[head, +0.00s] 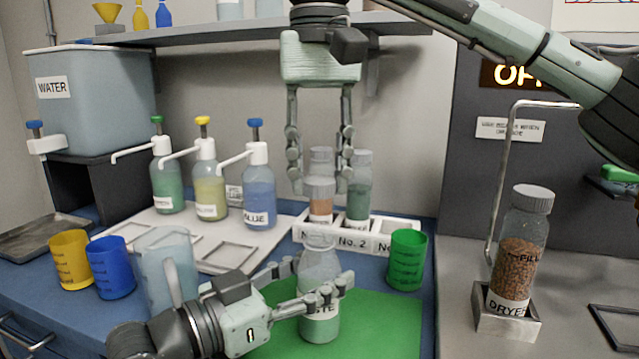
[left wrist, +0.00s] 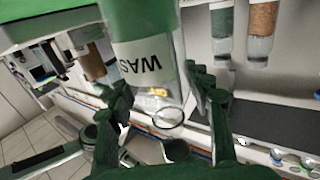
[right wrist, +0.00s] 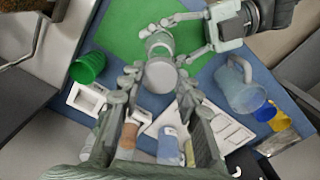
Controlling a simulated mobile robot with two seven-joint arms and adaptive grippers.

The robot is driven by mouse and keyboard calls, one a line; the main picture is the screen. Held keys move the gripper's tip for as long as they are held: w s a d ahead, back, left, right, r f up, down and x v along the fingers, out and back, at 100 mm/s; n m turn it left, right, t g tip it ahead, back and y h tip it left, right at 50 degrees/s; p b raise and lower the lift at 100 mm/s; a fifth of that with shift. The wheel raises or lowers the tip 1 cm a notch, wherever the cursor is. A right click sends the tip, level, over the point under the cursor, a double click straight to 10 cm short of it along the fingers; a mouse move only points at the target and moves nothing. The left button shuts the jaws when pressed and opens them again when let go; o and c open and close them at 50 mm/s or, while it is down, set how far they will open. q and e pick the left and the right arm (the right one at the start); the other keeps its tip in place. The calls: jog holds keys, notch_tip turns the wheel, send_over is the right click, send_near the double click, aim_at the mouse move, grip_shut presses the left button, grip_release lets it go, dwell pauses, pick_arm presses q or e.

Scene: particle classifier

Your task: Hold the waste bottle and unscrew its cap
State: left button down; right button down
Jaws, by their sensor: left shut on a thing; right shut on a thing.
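The waste bottle (head: 320,265), clear with greenish contents, stands upright over the green mat (head: 385,318). My left gripper (head: 322,298) is shut around its body, partly hiding its label. The label also shows in the left wrist view (left wrist: 145,68), where the bottle's neck looks bare. My right gripper (head: 320,186) points straight down above the bottle. It is shut on the grey round cap (right wrist: 160,76), which is clear of the bottle's neck. In the head view the cap overlaps a bottle behind it.
A rack (head: 362,242) with an orange-filled and a green-filled bottle stands behind. A green cup (head: 407,260) is to the right, a clear pitcher (head: 165,270) and blue cup (head: 110,268) to the left. The dryer bottle (head: 518,250) stands farther right.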

pick_arm(q)
jog(key=c, duration=0.6)
grip_release()
jog(key=shift+a, duration=0.1)
